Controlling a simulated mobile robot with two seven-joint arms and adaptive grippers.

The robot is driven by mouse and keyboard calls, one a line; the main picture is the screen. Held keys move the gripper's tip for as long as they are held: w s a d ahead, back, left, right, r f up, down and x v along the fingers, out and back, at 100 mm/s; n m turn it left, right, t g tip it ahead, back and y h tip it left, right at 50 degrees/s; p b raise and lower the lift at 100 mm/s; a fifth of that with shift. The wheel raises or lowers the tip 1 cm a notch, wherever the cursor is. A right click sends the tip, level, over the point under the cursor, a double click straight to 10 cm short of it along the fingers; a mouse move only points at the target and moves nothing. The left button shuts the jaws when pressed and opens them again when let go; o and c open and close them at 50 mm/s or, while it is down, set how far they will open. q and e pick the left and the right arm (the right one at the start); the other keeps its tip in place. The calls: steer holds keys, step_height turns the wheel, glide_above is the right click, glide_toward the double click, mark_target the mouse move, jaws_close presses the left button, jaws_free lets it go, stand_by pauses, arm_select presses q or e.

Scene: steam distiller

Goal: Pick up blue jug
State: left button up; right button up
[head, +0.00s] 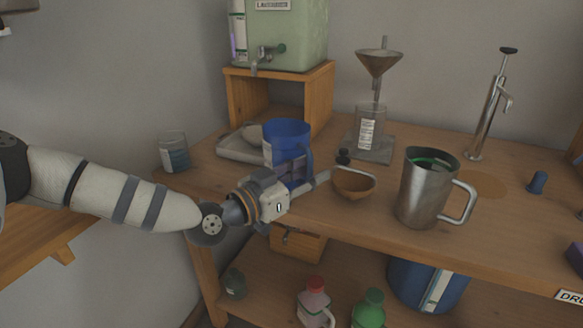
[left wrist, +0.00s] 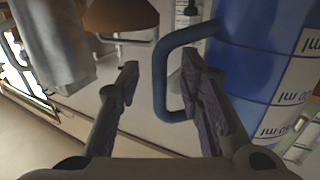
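The blue jug (head: 287,134) stands upright on the wooden table, left of the middle in the head view. In the left wrist view the blue jug (left wrist: 262,75) fills the right side, with white scale marks and a dark blue handle (left wrist: 161,80). My left gripper (left wrist: 160,78) is open, and the upright bar of the handle shows between its two fingers with gaps at both sides. The right finger appears beside the handle's loop; its depth is hard to tell. In the head view my left gripper (head: 303,186) is in front of the jug's lower part. My right gripper is not in view.
A funnel over a flask (head: 379,62) stands behind. Bottles are on the lower shelf.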

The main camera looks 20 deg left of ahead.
arm_select(q)
steer(key=shift+w+d+r, duration=0.1)
steer(key=shift+w, duration=0.05)
jaws_close()
steer(key=shift+r, duration=0.15)
